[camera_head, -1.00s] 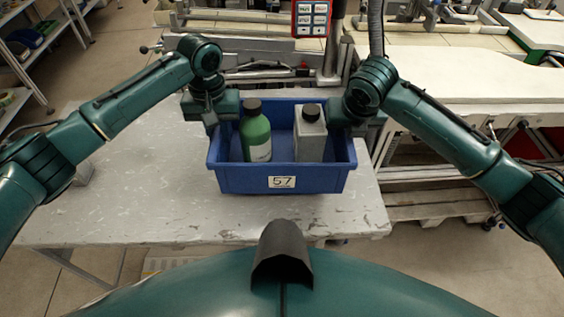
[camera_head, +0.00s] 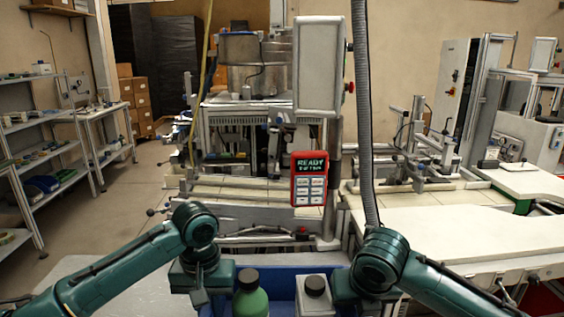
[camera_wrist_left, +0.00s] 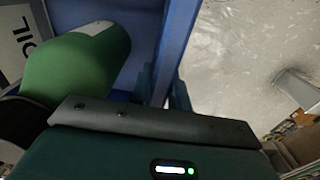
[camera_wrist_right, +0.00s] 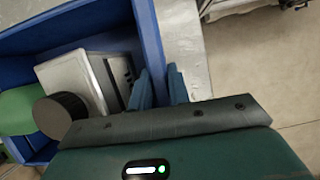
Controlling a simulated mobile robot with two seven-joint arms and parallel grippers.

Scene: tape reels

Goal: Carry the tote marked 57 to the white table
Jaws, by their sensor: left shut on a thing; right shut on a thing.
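The blue tote (camera_head: 283,275) shows only in part at the bottom of the head view, and its number label is out of view now. It holds a green bottle (camera_head: 251,298) with a dark cap and a grey container (camera_head: 314,298) with a black cap. My left gripper (camera_wrist_left: 165,92) is shut on the tote's left wall, beside the green bottle. My right gripper (camera_wrist_right: 159,88) is shut on the right wall, beside the grey container. A white table top (camera_head: 455,235) stands to the right, beyond my right arm.
A worn pale grey table (camera_head: 85,290) shows at lower left. A machine bench (camera_head: 255,195) with a red panel (camera_head: 309,178) stands straight ahead. A grey hose (camera_head: 364,120) hangs near my right arm. Shelving (camera_head: 45,150) stands left. Open floor (camera_head: 110,215) lies between.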

